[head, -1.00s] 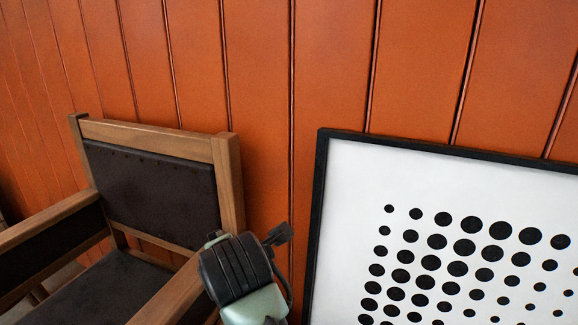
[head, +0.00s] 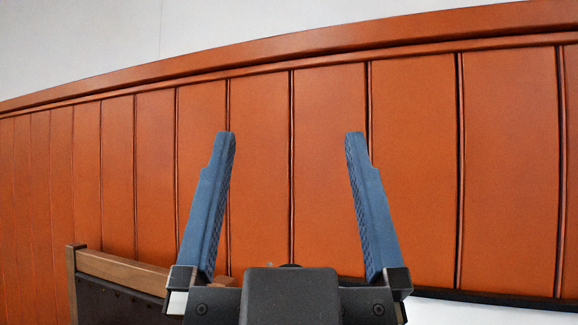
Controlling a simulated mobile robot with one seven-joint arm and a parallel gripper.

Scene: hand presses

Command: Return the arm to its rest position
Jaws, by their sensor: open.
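My gripper (head: 290,140) is at the lower middle of the head view. Its two blue fingers stand upright and wide apart, with nothing between them. Its dark body (head: 290,296) fills the bottom centre. The rest of my arm is hidden behind it or out of the picture.
An orange panelled wall (head: 330,170) with a top rail spans the view behind my gripper, with pale wall above. The top of a wooden chair (head: 125,268) shows at the lower left. A framed white picture (head: 480,311) shows at the bottom right edge.

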